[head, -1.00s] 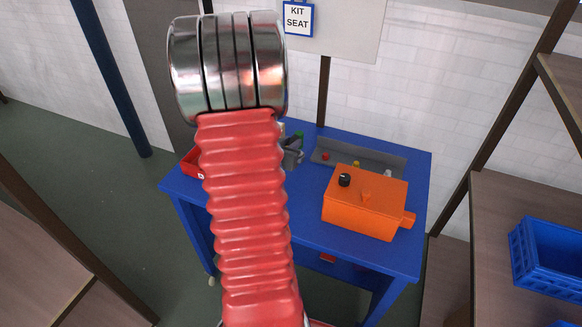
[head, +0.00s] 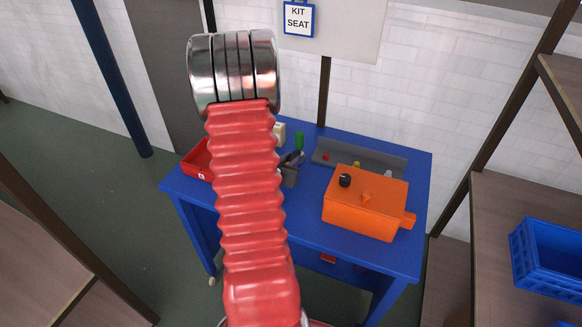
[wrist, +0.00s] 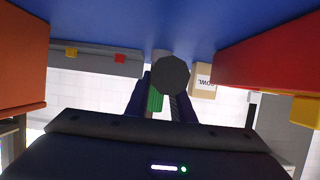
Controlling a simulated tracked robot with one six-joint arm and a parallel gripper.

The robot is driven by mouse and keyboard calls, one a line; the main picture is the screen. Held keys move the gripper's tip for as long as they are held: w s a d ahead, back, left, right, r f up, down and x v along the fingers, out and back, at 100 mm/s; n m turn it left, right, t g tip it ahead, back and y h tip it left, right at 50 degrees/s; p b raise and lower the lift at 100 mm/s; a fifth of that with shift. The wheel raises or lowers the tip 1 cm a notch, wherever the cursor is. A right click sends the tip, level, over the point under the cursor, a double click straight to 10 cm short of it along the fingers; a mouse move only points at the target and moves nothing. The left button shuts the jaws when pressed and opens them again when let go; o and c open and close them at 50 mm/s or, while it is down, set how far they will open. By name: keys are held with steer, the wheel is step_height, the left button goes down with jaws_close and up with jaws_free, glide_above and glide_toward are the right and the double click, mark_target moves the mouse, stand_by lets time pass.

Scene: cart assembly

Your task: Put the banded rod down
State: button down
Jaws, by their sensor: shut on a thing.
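My gripper (wrist: 166,90) shows in the wrist view as two dark fingers closed around a dark, round-ended piece. This piece (wrist: 171,74) looks like the banded rod seen end-on, so its bands do not show. In the head view my red ribbed arm hides most of the gripper. A small dark grey part beside the arm (head: 289,175) seems to be the gripper, over the left half of the blue table (head: 310,222). I cannot tell whether the rod touches the table.
An orange box (head: 365,205) with a black knob stands on the right of the table. A grey rail (head: 380,160) lies behind it. A red tray (head: 197,160) is at the left. A green cylinder (head: 299,140) and a cream box (head: 279,132) stand at the back.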

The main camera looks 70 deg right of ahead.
steer(key=shift+f, duration=1.8)
steer(key=c, duration=1.5)
jaws_free()
steer(key=shift+f, duration=0.1)
steer(key=shift+c, duration=0.2)
steer(key=shift+v, duration=3.8)
